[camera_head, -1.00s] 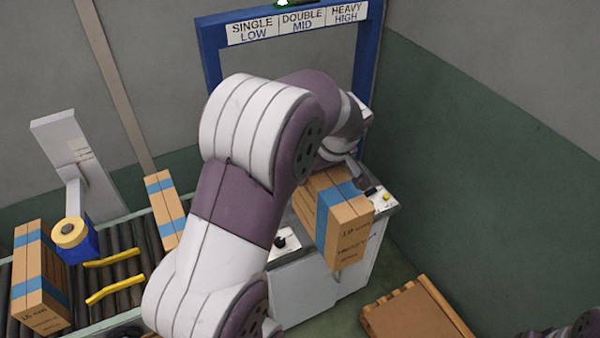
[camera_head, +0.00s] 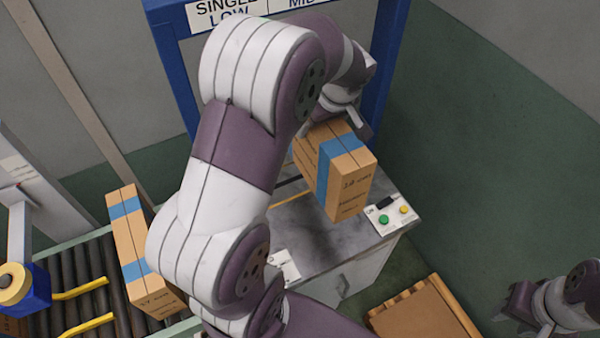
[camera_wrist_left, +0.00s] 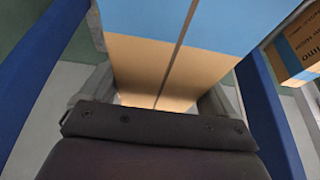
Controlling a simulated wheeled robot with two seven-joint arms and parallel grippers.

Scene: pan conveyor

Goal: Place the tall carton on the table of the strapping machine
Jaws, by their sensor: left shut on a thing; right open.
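The tall carton (camera_head: 356,190), brown with a blue band, is in my left gripper (camera_head: 343,122), which is shut on its upper part. The carton is slightly tilted in the head view and is over the grey table (camera_head: 318,238) of the strapping machine; it looks clear of the surface, but the gap is hard to judge. In the left wrist view the held carton (camera_wrist_left: 180,55) fills the middle, between the fingers. My right gripper (camera_head: 512,300) is open and empty at the lower right. My left arm hides part of the machine.
The machine's blue arch (camera_head: 388,60) rises behind the carton. A button panel (camera_head: 392,214) is at the table's right corner. Another banded carton (camera_head: 130,245) is on the roller conveyor (camera_head: 88,262) at left. A wooden pallet (camera_head: 420,312) is on the floor.

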